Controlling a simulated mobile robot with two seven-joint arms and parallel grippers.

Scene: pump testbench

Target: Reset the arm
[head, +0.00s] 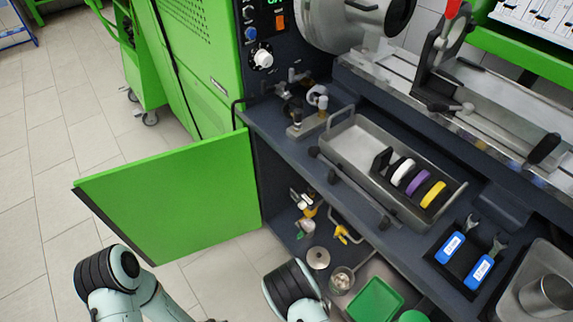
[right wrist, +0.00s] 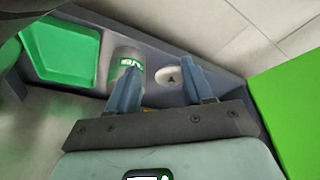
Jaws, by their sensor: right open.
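My right gripper (right wrist: 158,82) shows in the right wrist view with its two blue-grey fingers apart and nothing between them. Beyond its fingertips are a jar with a green label (right wrist: 128,60) and a pale round disc (right wrist: 168,76); I cannot tell how far they are from the fingers. In the head view both of my arms come in at the bottom, the right one in front of the open cabinet below the bench. The right fingers are hidden in that view. My left gripper is outside the frame.
A green cabinet door (head: 170,205) stands open on the left. The lower shelf holds a green tray (head: 375,300), a glass jar (head: 342,280) and small fittings. On the bench is a metal tray (head: 345,150) with white, purple and yellow rings. Tiled floor at left is clear.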

